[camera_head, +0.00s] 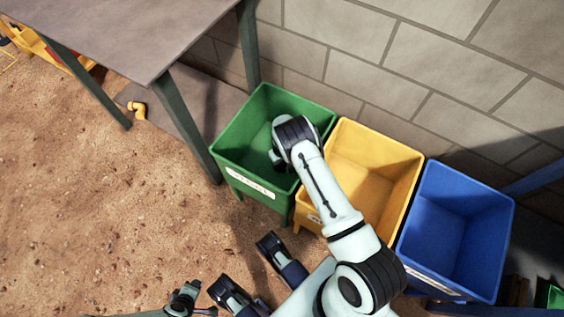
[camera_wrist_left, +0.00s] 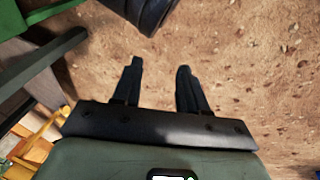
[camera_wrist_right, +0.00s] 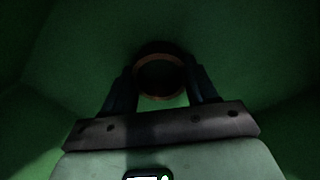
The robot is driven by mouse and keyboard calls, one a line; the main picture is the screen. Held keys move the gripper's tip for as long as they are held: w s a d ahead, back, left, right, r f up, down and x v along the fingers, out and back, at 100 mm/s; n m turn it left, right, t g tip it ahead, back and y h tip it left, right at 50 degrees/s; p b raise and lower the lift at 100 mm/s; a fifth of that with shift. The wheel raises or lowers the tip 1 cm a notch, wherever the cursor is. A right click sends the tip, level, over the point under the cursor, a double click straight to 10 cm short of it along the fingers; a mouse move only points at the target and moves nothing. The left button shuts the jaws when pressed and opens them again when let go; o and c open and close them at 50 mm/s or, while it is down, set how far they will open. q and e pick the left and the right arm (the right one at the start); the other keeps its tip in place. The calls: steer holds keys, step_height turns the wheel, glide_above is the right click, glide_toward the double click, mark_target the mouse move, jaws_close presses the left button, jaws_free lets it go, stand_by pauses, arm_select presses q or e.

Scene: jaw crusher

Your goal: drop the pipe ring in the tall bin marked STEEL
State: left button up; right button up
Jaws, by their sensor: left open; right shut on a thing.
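The green bin (camera_head: 228,160) stands by the block wall, with a white label (camera_head: 250,183) on its front whose letters are too blurred to read surely. My right gripper (camera_head: 280,160) reaches down inside the green bin; its fingertips are hidden in the head view. In the right wrist view it (camera_wrist_right: 160,88) is shut on the pipe ring (camera_wrist_right: 150,62), a dark round ring with a brownish rim. Green walls surround the ring. My left gripper (camera_wrist_left: 158,75) is open and empty above the sandy ground.
A yellow bin (camera_head: 400,165) and a blue bin (camera_head: 490,210) stand in a row to the right of the green one. A table (camera_head: 110,30) is at the upper left, its leg close to the green bin. A yellow pipe elbow (camera_head: 138,109) lies on the ground. Open sand lies left.

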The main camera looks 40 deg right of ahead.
steer(key=shift+f, duration=0.15)
steer(key=o, duration=1.2)
arm_select(q)
steer(key=shift+s+f, duration=0.3)
steer(key=s+d+r+g+h+p, duration=0.1)
steer(key=s+d+r+p, duration=0.1)
steer(key=s+r+p, duration=0.1)
steer(key=shift+s+d+r+g, duration=0.3)
steer(key=shift+s+r, duration=0.15)
steer(key=shift+s, duration=0.2)
arm_select(e)
step_height(320, 180, up, 12)
